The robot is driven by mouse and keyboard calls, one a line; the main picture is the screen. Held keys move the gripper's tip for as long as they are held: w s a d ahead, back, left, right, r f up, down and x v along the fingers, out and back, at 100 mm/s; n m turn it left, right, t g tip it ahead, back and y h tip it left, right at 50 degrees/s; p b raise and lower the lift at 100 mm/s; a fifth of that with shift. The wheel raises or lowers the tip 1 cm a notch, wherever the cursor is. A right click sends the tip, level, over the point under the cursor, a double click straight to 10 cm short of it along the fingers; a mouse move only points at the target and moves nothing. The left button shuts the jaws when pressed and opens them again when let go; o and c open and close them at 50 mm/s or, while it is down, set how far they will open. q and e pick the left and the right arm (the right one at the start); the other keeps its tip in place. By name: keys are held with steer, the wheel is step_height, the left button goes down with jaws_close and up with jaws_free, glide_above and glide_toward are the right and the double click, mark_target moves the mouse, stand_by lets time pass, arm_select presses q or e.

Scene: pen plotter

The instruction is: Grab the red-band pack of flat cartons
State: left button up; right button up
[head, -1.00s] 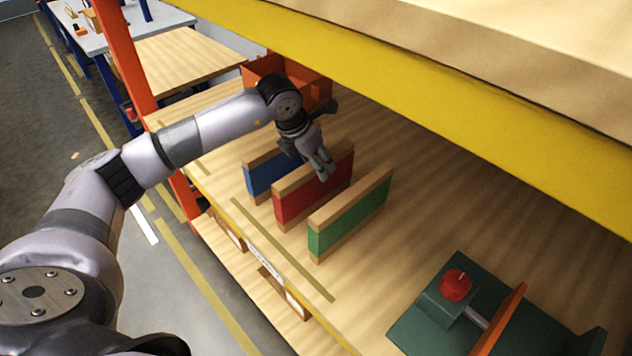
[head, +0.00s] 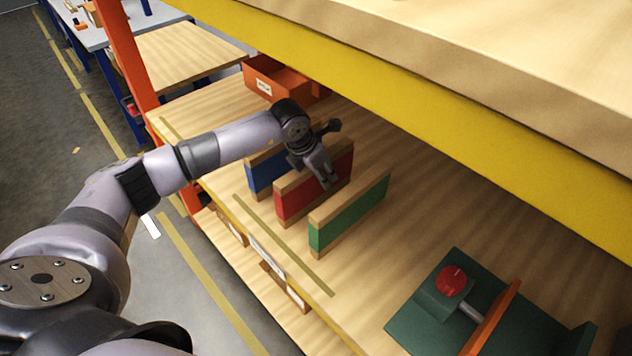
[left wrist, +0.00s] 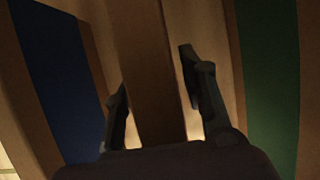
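The red-band pack (head: 300,196) stands on edge on the shelf in the head view, between the blue-band pack (head: 262,177) and the green-band pack (head: 345,224). My left gripper (head: 327,183) is over the top of the red-band pack, toward its far half. In the left wrist view a brown pack edge (left wrist: 143,75) runs between the two spread fingers of the gripper (left wrist: 158,112). Gaps show beside the edge, so the gripper is open around it. The blue band (left wrist: 52,75) lies to the left and the green band (left wrist: 268,75) to the right. My right gripper is out of sight.
An orange bin (head: 272,80) stands behind the packs at the left end of the shelf. A green fixture (head: 415,325) with a red knob (head: 451,281) is at the front right. A yellow-edged upper shelf (head: 400,95) overhangs the back.

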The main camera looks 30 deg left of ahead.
arm_select(q)
jaws_close()
steer(key=shift+r, duration=0.1)
stand_by(0.4)
